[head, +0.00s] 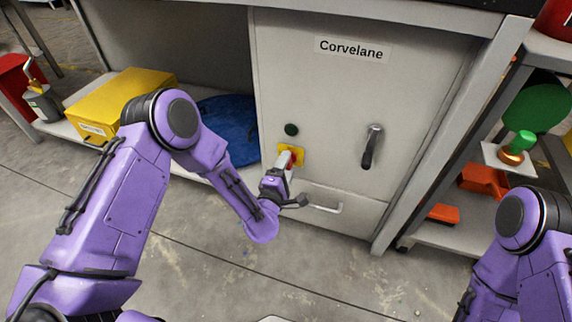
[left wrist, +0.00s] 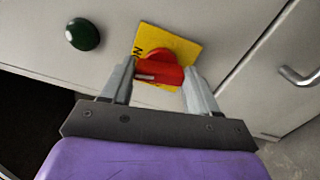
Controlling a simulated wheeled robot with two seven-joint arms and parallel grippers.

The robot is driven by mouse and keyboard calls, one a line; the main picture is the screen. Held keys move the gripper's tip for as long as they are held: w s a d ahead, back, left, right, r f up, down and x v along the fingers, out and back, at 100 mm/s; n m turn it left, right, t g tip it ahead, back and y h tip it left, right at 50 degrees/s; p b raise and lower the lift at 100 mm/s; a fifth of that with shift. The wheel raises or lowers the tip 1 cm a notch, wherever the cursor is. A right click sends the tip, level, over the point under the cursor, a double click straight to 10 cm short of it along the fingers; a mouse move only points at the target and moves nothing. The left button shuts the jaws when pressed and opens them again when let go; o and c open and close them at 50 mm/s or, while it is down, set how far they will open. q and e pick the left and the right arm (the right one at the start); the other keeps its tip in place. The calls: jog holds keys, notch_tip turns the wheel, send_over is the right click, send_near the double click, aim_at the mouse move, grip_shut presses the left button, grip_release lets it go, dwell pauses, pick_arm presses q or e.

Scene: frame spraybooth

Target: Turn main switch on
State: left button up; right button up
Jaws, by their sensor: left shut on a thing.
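The main switch is a red rotary knob (left wrist: 158,70) on a yellow plate (left wrist: 184,47), on the front of a grey cabinet (head: 350,90) labelled "Corvelane". In the head view the yellow plate (head: 298,153) is partly hidden behind my left gripper (head: 290,158). In the left wrist view my left gripper (left wrist: 157,84) has one finger on each side of the red knob and is shut on it. A pale mark shows on the knob; part of the plate's lettering is hidden. My right arm (head: 525,240) is at the lower right, its gripper out of view.
A dark green round lamp or button (head: 291,129) sits just above the switch. A black handle (head: 371,147) is to the right, and a drawer handle (head: 325,209) is below. A yellow box (head: 125,95) stands on the left shelf. Open floor lies in front.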

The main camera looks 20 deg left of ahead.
pick_arm(q)
jog(key=shift+f+m+p, duration=0.1)
jog(key=shift+m+p, duration=0.2)
jog(key=shift+m, duration=0.8)
jog(key=shift+s, duration=0.1)
jog(key=o, duration=1.1)
jog(key=shift+c, duration=0.2)
jog(key=s+p, duration=0.2)
jog(key=s, duration=0.8)
jog(key=shift+s+a, duration=0.2)
jog(key=shift+s, duration=0.05)
